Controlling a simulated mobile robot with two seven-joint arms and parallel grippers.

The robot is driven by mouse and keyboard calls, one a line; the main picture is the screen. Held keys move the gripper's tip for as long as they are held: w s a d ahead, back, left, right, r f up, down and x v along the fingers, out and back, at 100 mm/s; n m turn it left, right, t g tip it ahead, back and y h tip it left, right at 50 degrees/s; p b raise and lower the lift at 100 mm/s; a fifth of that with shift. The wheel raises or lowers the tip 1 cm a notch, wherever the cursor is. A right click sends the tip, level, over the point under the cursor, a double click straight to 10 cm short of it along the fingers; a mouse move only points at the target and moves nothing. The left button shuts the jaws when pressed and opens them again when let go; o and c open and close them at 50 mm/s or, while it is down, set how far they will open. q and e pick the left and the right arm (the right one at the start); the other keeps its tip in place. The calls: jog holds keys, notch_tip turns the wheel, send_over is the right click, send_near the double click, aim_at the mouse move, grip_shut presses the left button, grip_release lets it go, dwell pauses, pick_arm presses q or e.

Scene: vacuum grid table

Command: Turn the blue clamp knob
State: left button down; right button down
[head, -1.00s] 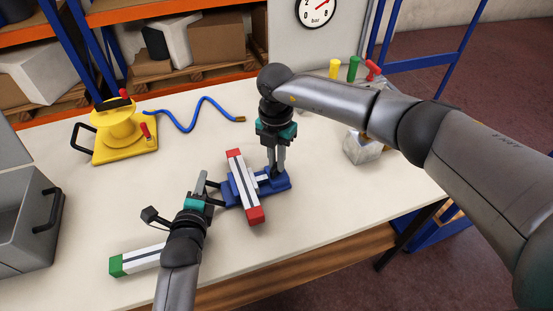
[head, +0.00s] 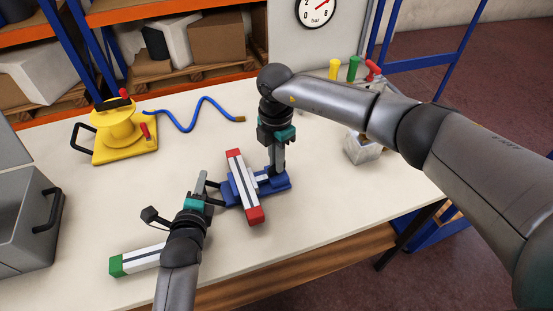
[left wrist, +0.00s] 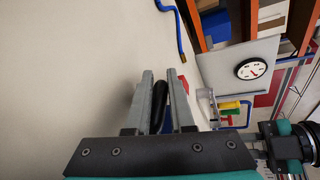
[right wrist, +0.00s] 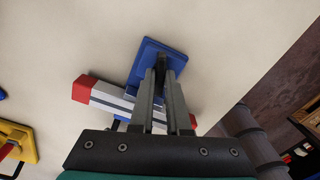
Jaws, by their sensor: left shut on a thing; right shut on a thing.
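The blue clamp (head: 284,185) lies on the table, and a white bar with red ends (head: 243,182) lies across it. My right gripper (head: 277,170) points straight down at the clamp's right end. It is shut on the clamp knob, which is mostly hidden between the fingers; only a dark bit shows in the right wrist view, where the clamp's blue end plate (right wrist: 150,48) also shows. My left gripper (head: 209,180) is at the clamp's left end, shut on a black handle (left wrist: 159,100) seen between its fingers in the left wrist view.
A white bar with a green end (head: 140,259) lies front left. A grey case (head: 30,225) stands at the left edge. A yellow reel (head: 118,130) and blue hose (head: 190,122) lie behind. A grey block (head: 360,150) stands back right. The front right table is clear.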

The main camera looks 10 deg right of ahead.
jog(key=c, duration=0.9)
grip_release()
notch_tip(320, 180, up, 12)
jog(key=shift+w+r, duration=0.1)
jog(key=shift+w, duration=0.05)
